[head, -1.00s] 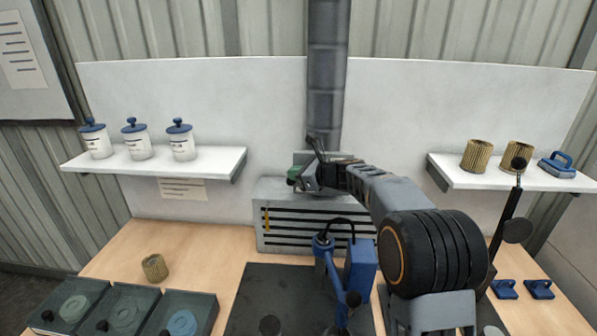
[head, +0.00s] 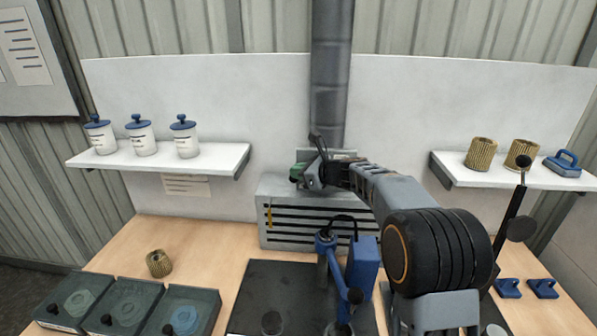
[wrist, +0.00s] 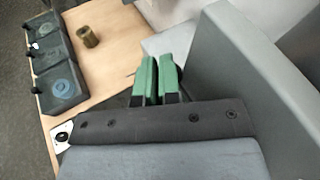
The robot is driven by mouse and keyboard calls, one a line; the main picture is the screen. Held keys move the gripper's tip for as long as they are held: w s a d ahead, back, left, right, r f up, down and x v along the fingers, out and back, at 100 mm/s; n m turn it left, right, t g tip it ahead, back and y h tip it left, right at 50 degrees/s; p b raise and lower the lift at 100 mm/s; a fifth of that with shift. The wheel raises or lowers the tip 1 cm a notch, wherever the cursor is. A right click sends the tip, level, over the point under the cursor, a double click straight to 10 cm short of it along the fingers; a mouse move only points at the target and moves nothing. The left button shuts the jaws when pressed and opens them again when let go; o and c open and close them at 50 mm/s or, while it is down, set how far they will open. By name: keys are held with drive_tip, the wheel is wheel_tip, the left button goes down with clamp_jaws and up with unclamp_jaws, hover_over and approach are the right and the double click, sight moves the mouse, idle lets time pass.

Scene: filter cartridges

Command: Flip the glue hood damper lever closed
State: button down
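The glue hood appears to be the grey slatted box (head: 291,235) at the back of the bench, under a grey duct (head: 331,70). A small upright yellow piece (head: 268,215) is at the left of its front; I cannot tell whether it is the damper lever. My gripper (head: 297,172) is just above the hood's top, pointing left. Its green fingers (wrist: 157,80) lie side by side in the wrist view, with nothing visible between them. A thin dark piece (head: 317,141) rises behind my gripper at the duct's foot; its nature is unclear. My arm hides part of the hood's top.
A blue press-like tool (head: 361,266) stands on a dark mat (head: 275,285) before the hood. Dark boxes (head: 130,305) and a ribbed cartridge (head: 159,263) are at left. Shelves hold lidded jars (head: 143,138) at left and cartridges (head: 480,154) at right. Bench around the loose cartridge is clear.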

drive_tip(key=s+d+r, duration=0.3)
drive_tip(key=s+r, duration=0.4)
drive_tip(key=r, duration=0.4)
drive_tip(key=shift+d+r, duration=0.2)
drive_tip(key=shift+r, duration=0.1)
